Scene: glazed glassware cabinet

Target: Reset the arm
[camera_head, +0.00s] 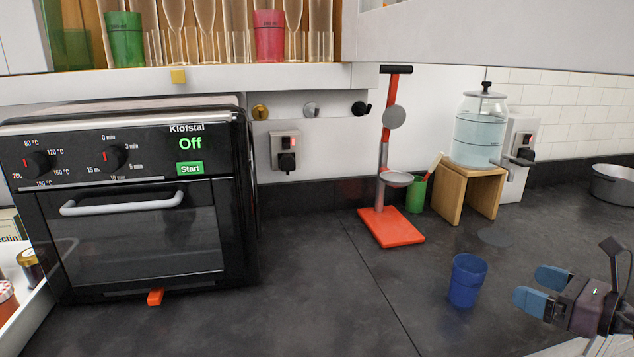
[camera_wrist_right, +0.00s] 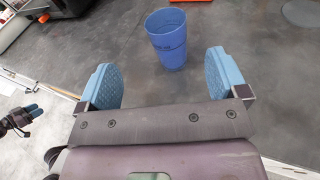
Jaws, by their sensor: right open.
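My right gripper (camera_head: 540,288) is at the lower right of the head view, above the dark worktop. Its two blue-padded fingers are apart with nothing between them. In the right wrist view the same open gripper (camera_wrist_right: 162,80) spans the lower middle. A blue cup (camera_head: 467,280) stands upright on the worktop to the left of the gripper, apart from it. The cup also shows in the right wrist view (camera_wrist_right: 167,40), beyond the fingertips. My left gripper (camera_wrist_right: 20,120) shows small at the left edge of the right wrist view; its jaw opening is unclear. It is outside the head view.
A black oven (camera_head: 140,235) reading "Off" stands at left. A red stand (camera_head: 392,228), a green cup (camera_head: 416,195), a water dispenser (camera_head: 479,130) on a wooden stand (camera_head: 450,192) and a pot (camera_head: 612,186) line the back. Bare worktop (camera_head: 310,290) lies in the middle.

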